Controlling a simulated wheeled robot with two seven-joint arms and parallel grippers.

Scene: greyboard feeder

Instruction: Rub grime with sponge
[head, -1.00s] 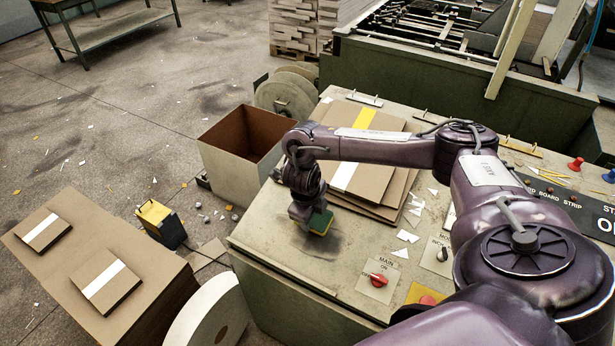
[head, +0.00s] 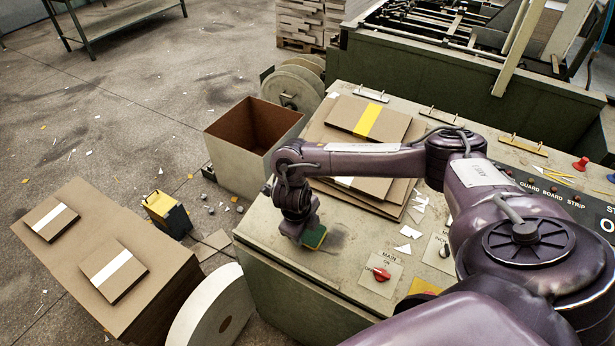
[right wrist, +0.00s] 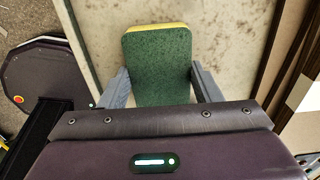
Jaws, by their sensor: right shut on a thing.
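The sponge (head: 314,238), green with a yellow layer, is held on edge at the console's left side. My right gripper (head: 304,231) is shut on it. In the right wrist view the sponge (right wrist: 157,65) sits between the two grey fingers, its green face toward the camera. A dark smudge of grime (head: 335,239) shows on the pale console top (head: 262,228), just right of the sponge. The sponge is at the surface; exact contact is hard to tell. Part of the grime may be hidden behind the sponge and gripper. My left gripper is not in view.
Cardboard sheets (head: 390,209) and a yellow-banded board (head: 368,122) lie behind the gripper. Paper scraps (head: 408,232) and a red MAIN knob (head: 381,273) are to the right. An open bin (head: 228,158) stands beyond the console's left edge.

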